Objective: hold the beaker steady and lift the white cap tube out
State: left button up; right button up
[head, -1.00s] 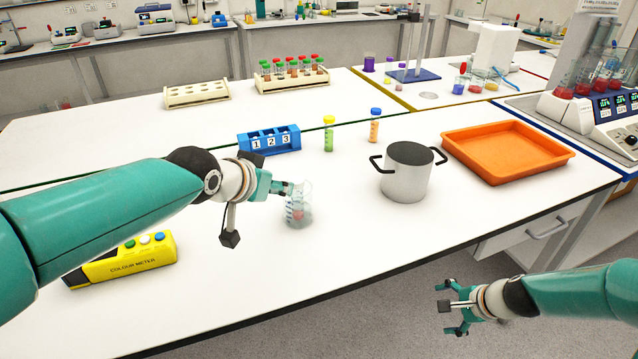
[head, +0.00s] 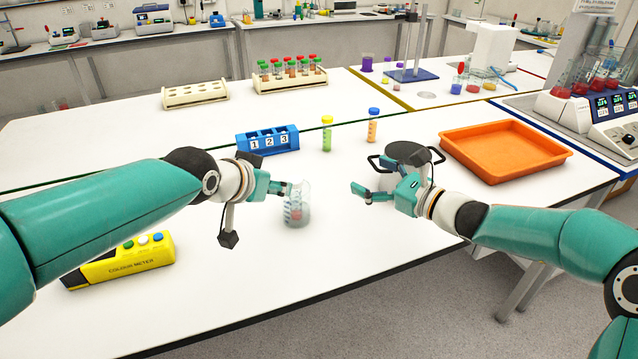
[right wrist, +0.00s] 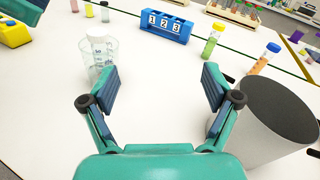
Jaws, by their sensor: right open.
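The clear beaker (head: 297,210) stands on the white bench, with a tube and some reddish content dimly visible inside. In the right wrist view the beaker (right wrist: 98,62) is at upper left, and the tube's white cap (right wrist: 97,31) shows at its rim. My left gripper (head: 284,188) is at the beaker's left upper side in the head view; its jaw opening and any contact are unclear. My right gripper (head: 366,177) is open and empty, to the right of the beaker and apart from it. Its spread fingers show in the right wrist view (right wrist: 160,80).
A pot (head: 408,152) is partly hidden behind my right gripper. A blue numbered rack (head: 268,139), a yellow-capped tube (head: 327,134) and a blue-capped tube (head: 373,126) stand behind. An orange tray (head: 505,152) is at right, a yellow colour meter (head: 120,264) at front left.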

jog(key=m+y, duration=0.1)
jog(key=y, duration=0.1)
send_over(308, 209)
jog(key=v, duration=0.2)
jog(key=f, duration=0.9)
jog(key=shift+w+a, duration=0.2)
jog(key=shift+a, duration=0.05)
jog(key=x, duration=0.5)
jog(key=shift+w+a+f, duration=0.1)
jog(key=shift+a+f, duration=0.2)
jog(key=shift+x, duration=1)
jog(key=shift+d, duration=0.1)
jog(key=c, duration=1.3)
